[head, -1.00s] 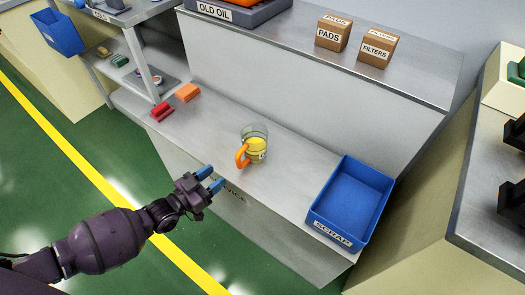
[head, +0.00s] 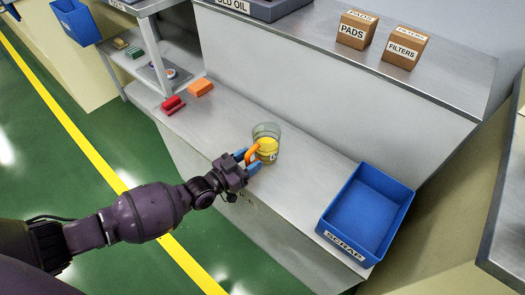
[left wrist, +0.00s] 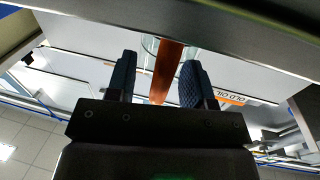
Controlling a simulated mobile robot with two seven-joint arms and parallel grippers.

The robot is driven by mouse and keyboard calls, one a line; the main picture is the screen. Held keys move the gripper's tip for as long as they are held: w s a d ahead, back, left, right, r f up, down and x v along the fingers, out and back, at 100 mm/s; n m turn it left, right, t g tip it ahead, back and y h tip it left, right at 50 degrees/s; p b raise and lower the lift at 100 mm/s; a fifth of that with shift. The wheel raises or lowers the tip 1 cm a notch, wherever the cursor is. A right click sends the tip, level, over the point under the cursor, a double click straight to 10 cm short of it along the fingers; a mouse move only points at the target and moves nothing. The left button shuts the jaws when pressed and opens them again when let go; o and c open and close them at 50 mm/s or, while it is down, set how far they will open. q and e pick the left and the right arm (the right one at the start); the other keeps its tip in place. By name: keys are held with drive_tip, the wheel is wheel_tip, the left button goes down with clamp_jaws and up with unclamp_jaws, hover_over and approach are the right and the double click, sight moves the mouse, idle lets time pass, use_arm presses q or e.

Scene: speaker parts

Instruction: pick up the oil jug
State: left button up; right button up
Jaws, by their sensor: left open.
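The oil jug (head: 266,140) is a clear jug with yellow oil and an orange handle. It stands upright on the lower metal bench, its handle (head: 251,153) toward my left gripper. My left gripper (head: 246,160) is open, with its blue fingertips at the handle. In the left wrist view the orange handle (left wrist: 167,70) lies between the two fingers of my left gripper (left wrist: 157,80), with a gap on the left side. The clear jug wall (left wrist: 150,44) shows behind it, partly hidden. My right gripper is not in view.
A blue scrap bin (head: 367,213) stands to the right on the bench. A red block (head: 172,104) and an orange block (head: 201,88) lie to the left. Boxes of pads (head: 355,30) and filters (head: 406,46) sit on the upper shelf. Bench around the jug is clear.

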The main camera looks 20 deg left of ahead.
use_arm(q)
drive_tip(key=shift+w+d, duration=0.25)
drive_tip(key=shift+w, duration=0.15)
drive_tip(key=shift+w+d+r, duration=0.1)
drive_tip(key=shift+w+r, duration=0.05)
drive_tip(key=shift+w, duration=0.1)
drive_tip(key=shift+c, duration=0.2)
clamp_jaws()
drive_tip(key=shift+r, duration=0.1)
